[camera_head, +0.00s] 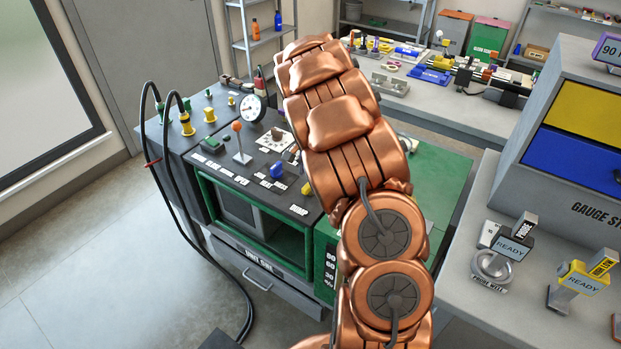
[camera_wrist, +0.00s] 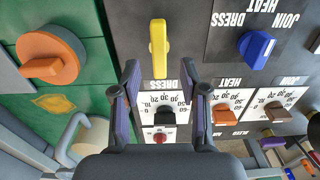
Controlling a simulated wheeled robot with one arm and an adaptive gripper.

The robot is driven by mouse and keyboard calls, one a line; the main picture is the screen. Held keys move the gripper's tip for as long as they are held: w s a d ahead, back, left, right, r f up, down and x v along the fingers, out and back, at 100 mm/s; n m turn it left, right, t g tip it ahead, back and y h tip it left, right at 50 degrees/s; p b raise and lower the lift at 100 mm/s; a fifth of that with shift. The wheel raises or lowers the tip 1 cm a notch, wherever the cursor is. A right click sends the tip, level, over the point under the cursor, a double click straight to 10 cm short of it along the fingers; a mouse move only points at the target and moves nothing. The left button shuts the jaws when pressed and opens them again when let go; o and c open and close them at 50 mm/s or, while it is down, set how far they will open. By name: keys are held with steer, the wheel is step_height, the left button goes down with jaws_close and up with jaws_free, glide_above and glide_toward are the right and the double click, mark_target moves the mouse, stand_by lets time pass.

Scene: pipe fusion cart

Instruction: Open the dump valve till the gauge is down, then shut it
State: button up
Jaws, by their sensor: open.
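The round white gauge (camera_head: 252,108) stands at the back of the cart's black top in the head view; its needle is too small to read. In the wrist view, a yellow bar handle (camera_wrist: 158,48) stands on the black panel, pointing up and down the picture. A black dial knob labelled DRESS (camera_wrist: 167,112) shows between the fingers. My arm hides the gripper in the head view.
A blue selector knob (camera_wrist: 257,48) and orange (camera_wrist: 226,114) and brown (camera_wrist: 276,110) dial knobs are to the right. A large orange knob (camera_wrist: 48,58) is on the green part at left. An orange-ball lever (camera_head: 238,140) stands on the cart. Black hoses (camera_head: 166,180) hang at its left.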

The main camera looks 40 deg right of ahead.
mark_target(311, 182)
steer(key=shift+s+f+p, duration=0.1)
steer(key=shift+f+p, duration=0.3)
steer(key=shift+f, duration=1.6)
steer(key=shift+c, duration=0.2)
jaws_close()
